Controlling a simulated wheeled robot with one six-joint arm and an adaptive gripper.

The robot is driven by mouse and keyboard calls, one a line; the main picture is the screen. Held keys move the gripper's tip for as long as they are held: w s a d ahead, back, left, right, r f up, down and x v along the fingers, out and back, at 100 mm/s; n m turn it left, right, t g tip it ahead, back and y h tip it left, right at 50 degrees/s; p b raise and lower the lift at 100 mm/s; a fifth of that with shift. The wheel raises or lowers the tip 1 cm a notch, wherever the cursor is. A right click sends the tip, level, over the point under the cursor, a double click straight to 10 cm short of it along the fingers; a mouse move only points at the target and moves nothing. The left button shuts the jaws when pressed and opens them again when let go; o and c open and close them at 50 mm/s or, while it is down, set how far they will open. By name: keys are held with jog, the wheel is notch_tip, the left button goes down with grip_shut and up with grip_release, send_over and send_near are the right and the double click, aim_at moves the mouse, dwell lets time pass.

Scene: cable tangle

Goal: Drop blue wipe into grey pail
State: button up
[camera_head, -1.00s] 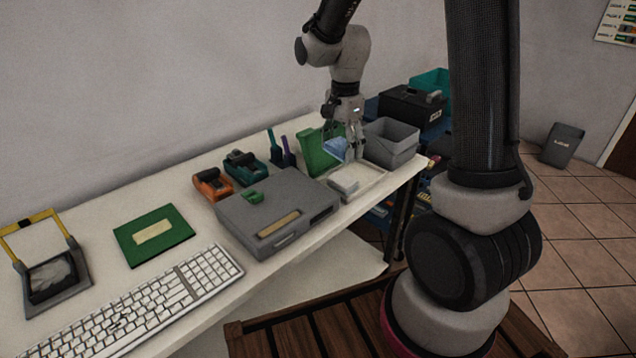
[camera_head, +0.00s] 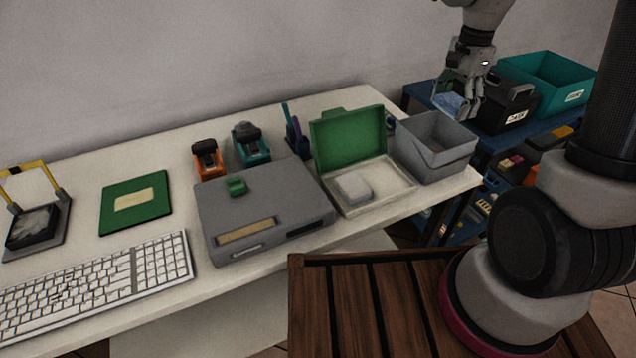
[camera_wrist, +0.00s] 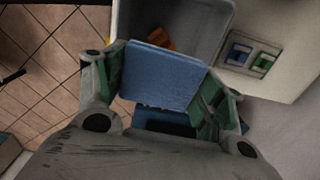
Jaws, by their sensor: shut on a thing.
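My gripper (camera_head: 462,108) is shut on the blue wipe (camera_head: 448,103), a light blue, flat square pad. In the head view they are in the air near the back of the grey pail (camera_head: 432,158), above its rim. The pail is an open grey box at the table's right end. In the wrist view the wipe (camera_wrist: 160,78) lies between the two green-padded fingers of my gripper (camera_wrist: 163,95). A grey container, which looks like the pail (camera_wrist: 205,25), shows beyond the wipe with an orange thing inside. The wipe hides part of it.
An open green-lidded tray (camera_head: 405,190) holding a pale block stands left of the pail. A black box (camera_head: 500,118) and a teal bin (camera_head: 550,82) stand on a blue shelf unit behind and right. A grey case (camera_head: 265,205) sits mid-table.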

jog(key=shift+f, duration=2.95)
jog(key=o, duration=1.3)
jog(key=shift+a, duration=0.1)
jog(key=shift+o, duration=0.2)
jog(key=shift+r, duration=0.1)
notch_tip(320, 180, up, 12)
jog(key=shift+f, duration=0.1)
